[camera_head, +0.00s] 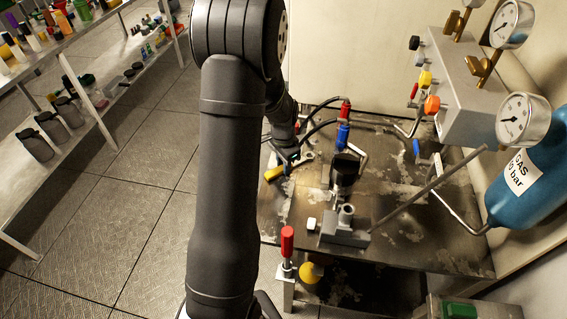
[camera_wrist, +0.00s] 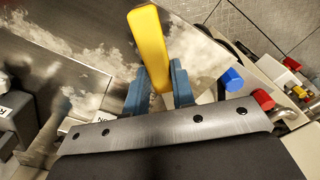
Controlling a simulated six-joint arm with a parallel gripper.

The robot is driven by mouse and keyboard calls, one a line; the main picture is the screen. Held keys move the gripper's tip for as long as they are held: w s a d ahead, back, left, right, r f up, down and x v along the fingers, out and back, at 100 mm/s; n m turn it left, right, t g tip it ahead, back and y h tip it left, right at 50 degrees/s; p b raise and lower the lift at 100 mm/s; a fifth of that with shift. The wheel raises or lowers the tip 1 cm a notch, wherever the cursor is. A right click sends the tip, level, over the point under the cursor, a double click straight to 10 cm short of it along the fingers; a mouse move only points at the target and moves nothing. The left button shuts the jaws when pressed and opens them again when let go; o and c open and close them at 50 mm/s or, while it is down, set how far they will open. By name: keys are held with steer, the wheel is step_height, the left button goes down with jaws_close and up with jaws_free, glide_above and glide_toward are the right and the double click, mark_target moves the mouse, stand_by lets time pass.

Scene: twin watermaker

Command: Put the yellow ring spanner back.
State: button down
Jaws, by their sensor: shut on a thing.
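The yellow ring spanner (camera_wrist: 149,45) is between the blue fingers of my gripper (camera_wrist: 158,84) in the wrist view, and my gripper is shut on it. Its yellow handle stands out beyond the fingers; the rest is hidden behind the gripper. In the head view the yellow handle (camera_head: 273,173) shows at the left edge of the metal workbench (camera_head: 400,205), beside my gripper (camera_head: 292,164). I cannot tell whether the spanner touches the bench top.
A dark cylinder on a grey block (camera_head: 345,236) stands mid-bench, with a long rod to its right. Red and blue hose fittings (camera_head: 343,134) lie behind. A gauge manifold (camera_head: 465,85) and blue gas cylinder (camera_head: 530,180) are at right. A red-handled clamp (camera_head: 287,243) stands at the front edge.

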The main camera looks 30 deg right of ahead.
steer(key=shift+f, duration=0.1)
steer(key=c, duration=1.2)
jaws_free()
step_height(320, 180, up, 12)
step_height(320, 180, down, 12)
steer(key=shift+r, duration=1.65)
